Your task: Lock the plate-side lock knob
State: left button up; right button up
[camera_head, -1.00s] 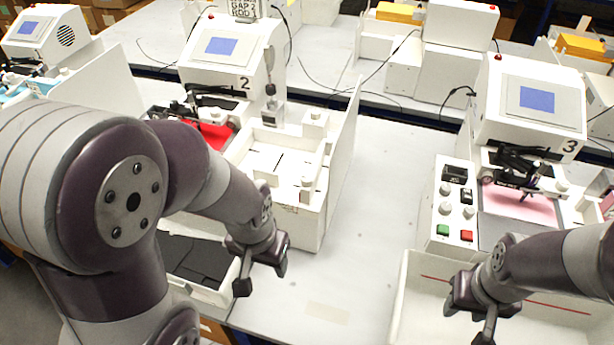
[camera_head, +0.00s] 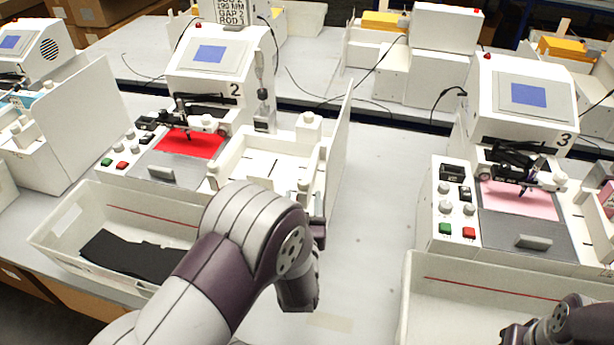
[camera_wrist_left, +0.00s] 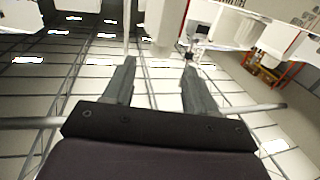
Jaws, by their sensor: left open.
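Plotter station 2 (camera_head: 205,75) stands left of centre, with a red sheet (camera_head: 190,144) under its black pen arm (camera_head: 185,112). A white knob (camera_head: 208,123) is beside the pen arm. The white fixture to its right carries a rear knob (camera_head: 310,120) and a front knob (camera_head: 305,186). I cannot tell which is the plate-side lock knob. My left gripper (camera_head: 318,236) is mostly hidden behind its wrist, near the fixture's front right. In the left wrist view the gripper (camera_wrist_left: 158,68) is open and empty. My right gripper (camera_head: 510,335) is cut off at the bottom right.
A tray (camera_head: 60,240) with black sheets sits front left. An empty-looking tray (camera_head: 412,300) is front right. Station 3 (camera_head: 520,100) stands at the right. A tall white panel (camera_head: 340,150) edges the fixture. The table between the stations is clear.

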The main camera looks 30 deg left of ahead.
aim_at(303, 186)
pick_arm(q)
jog(key=x, duration=0.8)
jog(key=shift+a, duration=0.1)
jog(key=c, duration=1)
